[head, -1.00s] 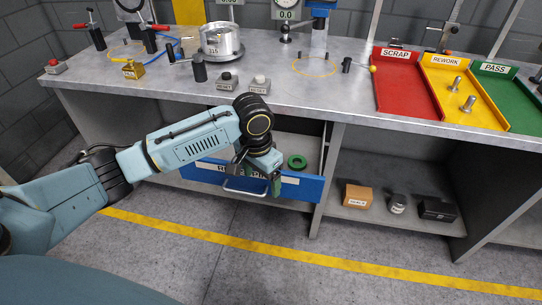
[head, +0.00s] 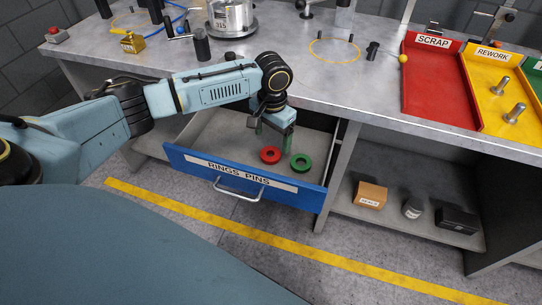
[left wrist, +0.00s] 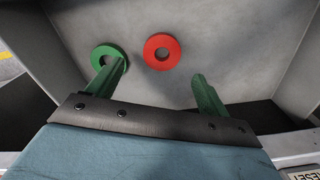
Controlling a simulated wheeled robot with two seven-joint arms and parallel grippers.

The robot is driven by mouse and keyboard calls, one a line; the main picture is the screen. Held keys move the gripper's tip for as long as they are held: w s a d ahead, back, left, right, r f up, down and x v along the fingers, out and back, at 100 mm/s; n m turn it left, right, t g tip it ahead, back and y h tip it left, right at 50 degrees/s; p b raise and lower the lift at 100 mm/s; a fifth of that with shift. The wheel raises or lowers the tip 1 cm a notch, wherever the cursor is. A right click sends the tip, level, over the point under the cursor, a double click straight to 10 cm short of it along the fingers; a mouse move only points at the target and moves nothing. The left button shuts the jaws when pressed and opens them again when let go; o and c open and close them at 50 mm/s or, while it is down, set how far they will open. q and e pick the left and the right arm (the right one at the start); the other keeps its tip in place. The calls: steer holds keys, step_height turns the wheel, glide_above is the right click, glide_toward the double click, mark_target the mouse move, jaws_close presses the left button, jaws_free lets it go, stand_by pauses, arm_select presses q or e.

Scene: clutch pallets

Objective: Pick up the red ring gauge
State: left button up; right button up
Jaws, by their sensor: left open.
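The red ring gauge (head: 270,155) lies flat in the open blue-fronted drawer (head: 215,166), left of a green ring (head: 301,163). My left gripper (head: 274,136) is open and empty, above the rings inside the drawer. In the left wrist view the red ring (left wrist: 162,40) lies beyond the fingertips, between the two green fingers (left wrist: 158,70) and apart from them. There the green ring (left wrist: 103,57) is partly behind one finger. My right gripper is in neither view now.
The bench top (head: 340,95) overhangs the drawer. A small cardboard box (head: 370,194), a grey cylinder (head: 413,208) and a black box (head: 458,220) stand on the lower shelf. Red (head: 437,112) and yellow trays lie on the bench at right.

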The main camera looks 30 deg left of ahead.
mark_target(271, 149)
arm_select(q)
steer(key=f, duration=0.2)
steer(key=f+b, duration=0.1)
steer(key=f, duration=0.2)
steer(key=shift+s+a, duration=0.15)
steer(key=shift+s, duration=0.05)
steer(key=shift+f, duration=0.45)
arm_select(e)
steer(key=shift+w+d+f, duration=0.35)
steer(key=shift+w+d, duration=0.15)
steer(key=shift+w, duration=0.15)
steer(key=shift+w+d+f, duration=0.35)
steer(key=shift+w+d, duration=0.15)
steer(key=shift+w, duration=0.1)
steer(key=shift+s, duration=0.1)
arm_select(q)
steer(key=shift+c, duration=0.8)
steer(key=c, duration=1)
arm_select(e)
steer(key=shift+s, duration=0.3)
arm_select(q)
steer(key=shift+r, duration=0.1)
